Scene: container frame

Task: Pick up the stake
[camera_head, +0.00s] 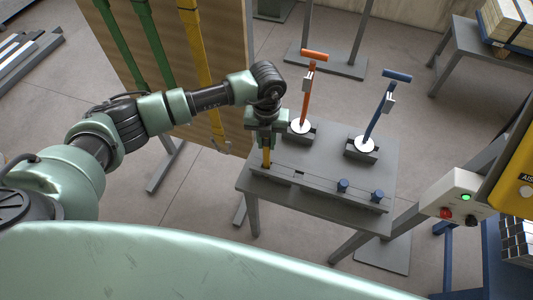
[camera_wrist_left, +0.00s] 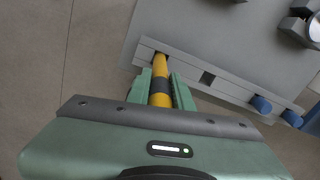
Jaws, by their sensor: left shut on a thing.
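The stake (camera_head: 267,157) is yellow, with a black band that shows in the left wrist view. It stands at the left end of a grey rail (camera_head: 322,190) on the grey table. My left gripper (camera_head: 266,141) comes down from above and is shut on the stake. In the left wrist view the stake (camera_wrist_left: 159,66) runs between the two green fingers, with its far end at a slot in the rail (camera_wrist_left: 225,92). How deep that end sits in the slot is hidden. My right gripper is not in view.
On the grey table (camera_head: 330,165) stand an orange-handled tool (camera_head: 307,90) and a blue-handled tool (camera_head: 378,115) in holders behind the rail. Blue pegs (camera_head: 343,185) sit at the rail's right. A wooden panel with straps (camera_head: 160,60) stands behind my left arm. A control box (camera_head: 455,195) is right.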

